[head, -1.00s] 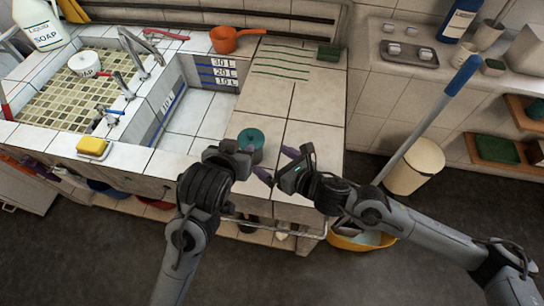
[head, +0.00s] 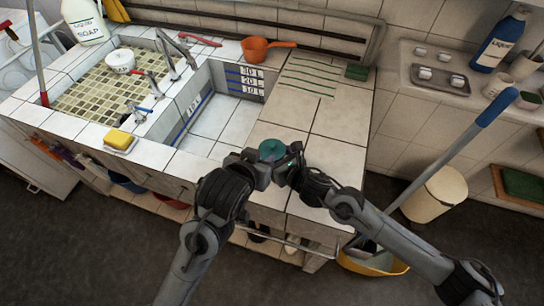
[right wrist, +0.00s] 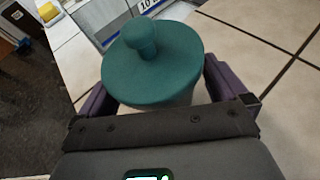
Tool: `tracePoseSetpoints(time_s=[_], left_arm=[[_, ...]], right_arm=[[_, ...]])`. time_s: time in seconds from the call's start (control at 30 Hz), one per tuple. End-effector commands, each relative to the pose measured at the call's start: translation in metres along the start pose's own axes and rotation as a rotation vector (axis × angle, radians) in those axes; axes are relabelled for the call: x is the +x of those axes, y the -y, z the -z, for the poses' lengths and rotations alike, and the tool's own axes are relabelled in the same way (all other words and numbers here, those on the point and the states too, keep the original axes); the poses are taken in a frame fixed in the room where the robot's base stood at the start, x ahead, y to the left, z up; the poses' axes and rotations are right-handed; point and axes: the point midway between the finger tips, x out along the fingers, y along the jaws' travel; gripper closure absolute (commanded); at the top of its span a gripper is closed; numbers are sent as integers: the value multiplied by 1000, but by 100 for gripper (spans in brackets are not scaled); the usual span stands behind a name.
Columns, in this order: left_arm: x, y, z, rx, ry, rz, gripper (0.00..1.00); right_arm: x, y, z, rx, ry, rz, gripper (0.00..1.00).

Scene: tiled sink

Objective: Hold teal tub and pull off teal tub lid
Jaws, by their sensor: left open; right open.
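The teal tub lid (right wrist: 152,62) is round with a knob on top and fills the middle of the right wrist view. Below it a pale strip of the tub body (right wrist: 160,110) shows; the rest is hidden. In the head view the teal lid (head: 271,149) shows at the counter's front part, between both grippers. My right gripper (right wrist: 160,95) is open, its purple fingers on either side of the tub below the lid. It also shows in the head view (head: 284,163). My left gripper (head: 262,164) is open close to the tub's left front; its fingertips are mostly hidden.
An orange pot (head: 256,50), a yellow sponge (head: 118,138) and a bucket with a blue-handled mop (head: 450,150) stand farther off.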

Motion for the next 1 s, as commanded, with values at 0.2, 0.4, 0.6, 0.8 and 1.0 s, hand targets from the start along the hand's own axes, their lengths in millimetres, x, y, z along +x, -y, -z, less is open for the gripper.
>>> tracePoseSetpoints(time_s=[0.2,0.4,0.6,0.8,1.0], left_arm=[[0,0,0,0,0,0,57],[0,0,0,0,0,0,57],[0,0,0,0,0,0,57],[0,0,0,0,0,0,57],[0,0,0,0,0,0,50]], right_arm=[[2,0,0,0,0,-1,0],[2,0,0,0,0,-1,14],[2,0,0,0,0,-1,45],[2,0,0,0,0,0,60],[2,0,0,0,0,0,61]])
